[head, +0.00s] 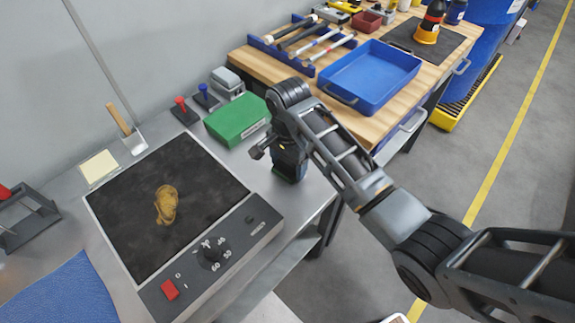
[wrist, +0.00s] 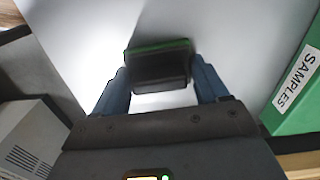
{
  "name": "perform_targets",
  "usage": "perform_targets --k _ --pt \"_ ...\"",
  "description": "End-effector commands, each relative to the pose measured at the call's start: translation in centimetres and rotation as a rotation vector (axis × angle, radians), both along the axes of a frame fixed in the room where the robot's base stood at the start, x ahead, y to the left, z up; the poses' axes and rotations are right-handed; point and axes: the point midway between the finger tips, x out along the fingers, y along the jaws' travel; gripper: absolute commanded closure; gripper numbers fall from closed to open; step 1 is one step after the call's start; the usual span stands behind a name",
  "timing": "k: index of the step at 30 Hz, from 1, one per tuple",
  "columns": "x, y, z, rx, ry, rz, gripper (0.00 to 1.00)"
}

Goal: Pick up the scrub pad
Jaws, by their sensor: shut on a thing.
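The scrub pad (wrist: 158,68) is a dark block with a green edge. It sits between the two blue fingers of my gripper (wrist: 160,76) in the wrist view, and the gripper is shut on it. In the head view my gripper (head: 288,168) points down over the right end of the metal bench (head: 318,192). A sliver of the pad's green edge shows at its lower end, and the rest is hidden by the gripper. I cannot tell whether the pad touches the bench top.
A green box (head: 236,119) marked SAMPLES in the wrist view (wrist: 300,85) stands close to my gripper. A hot plate (head: 135,210) with a brownish lump (head: 166,204) is to the left. A blue tray (head: 372,72) sits on the wooden table behind.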

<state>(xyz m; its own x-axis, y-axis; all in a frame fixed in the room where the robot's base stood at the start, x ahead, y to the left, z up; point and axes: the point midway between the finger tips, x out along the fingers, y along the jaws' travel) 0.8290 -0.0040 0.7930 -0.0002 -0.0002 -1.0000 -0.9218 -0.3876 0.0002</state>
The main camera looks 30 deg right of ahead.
Motion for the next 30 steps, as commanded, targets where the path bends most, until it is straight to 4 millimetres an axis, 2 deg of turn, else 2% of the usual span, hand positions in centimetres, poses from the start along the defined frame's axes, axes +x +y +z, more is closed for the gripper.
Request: perform_targets --k 8,13,23,24,30 --pt "0.1 0.0 1.3 0.000 -0.003 0.000 0.57" --pt "0.2 0.1 4.1 0.001 -0.006 0.001 0.57" --pt "-1.4 -7.2 8.4 0.000 -0.003 -0.004 0.57" --pt "-1.6 -7.9 9.5 0.001 -0.001 -0.005 0.57" --pt "-2.1 -10.4 10.8 0.000 0.001 -0.002 0.57"
